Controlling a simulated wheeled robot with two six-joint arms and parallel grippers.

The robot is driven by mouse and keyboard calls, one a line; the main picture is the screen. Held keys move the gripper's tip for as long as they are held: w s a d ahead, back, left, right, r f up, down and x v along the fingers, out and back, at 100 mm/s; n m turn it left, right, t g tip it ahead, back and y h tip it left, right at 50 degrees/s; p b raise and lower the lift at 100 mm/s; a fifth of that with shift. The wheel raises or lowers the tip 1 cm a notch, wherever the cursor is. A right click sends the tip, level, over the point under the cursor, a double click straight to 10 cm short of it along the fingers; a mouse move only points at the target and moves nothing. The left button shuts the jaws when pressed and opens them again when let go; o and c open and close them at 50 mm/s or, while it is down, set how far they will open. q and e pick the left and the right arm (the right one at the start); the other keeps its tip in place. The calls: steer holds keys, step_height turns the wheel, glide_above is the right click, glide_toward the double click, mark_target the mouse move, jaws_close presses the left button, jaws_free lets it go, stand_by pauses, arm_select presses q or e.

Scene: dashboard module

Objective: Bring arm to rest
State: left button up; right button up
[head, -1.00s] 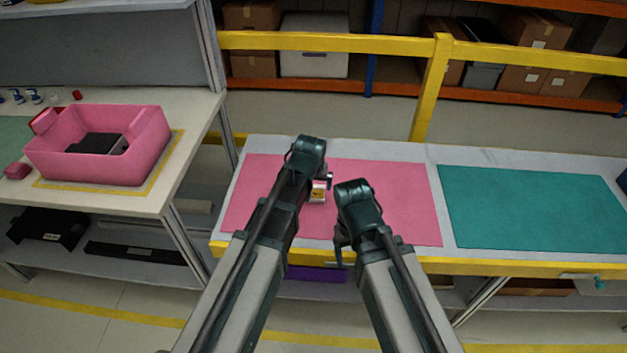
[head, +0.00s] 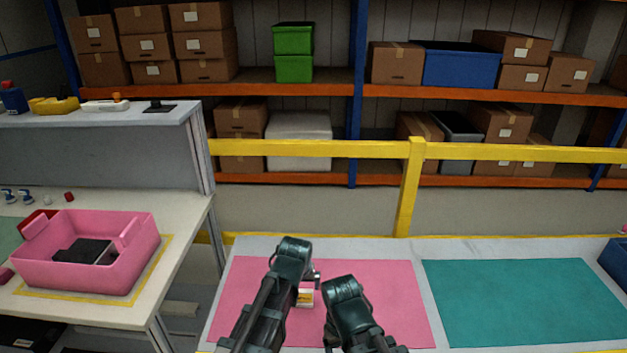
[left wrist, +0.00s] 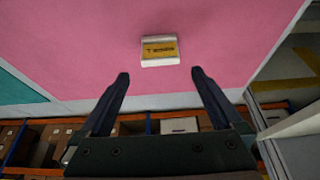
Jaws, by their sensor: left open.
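My left arm comes in from the left in the head view, and its gripper (head: 308,280) hangs over the pink mat (head: 405,300). In the left wrist view its two fingers (left wrist: 158,80) are spread wide with nothing between them. A small white piece with a yellow label (head: 305,297) lies on the pink mat, partly hidden by the left arm. It also shows in the left wrist view (left wrist: 160,50), beyond the fingertips and apart from them. My right arm (head: 348,310) is beside the left one over the mat; its fingers are too hidden to read.
A teal mat (head: 520,300) lies to the right on the same table. A pink bin (head: 140,262) holding a dark module (head: 85,252) stands on the left bench. A yellow rail (head: 300,148) and shelves with boxes stand behind. A blue container (head: 613,262) is at the far right.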

mark_target(302, 294)
arm_select(q)
steer(key=b+x, duration=1)
steer(key=x, duration=0.1)
steer(key=shift+f+b, duration=0.3)
steer(key=shift+f, duration=0.15)
steer(key=shift+r, duration=0.1)
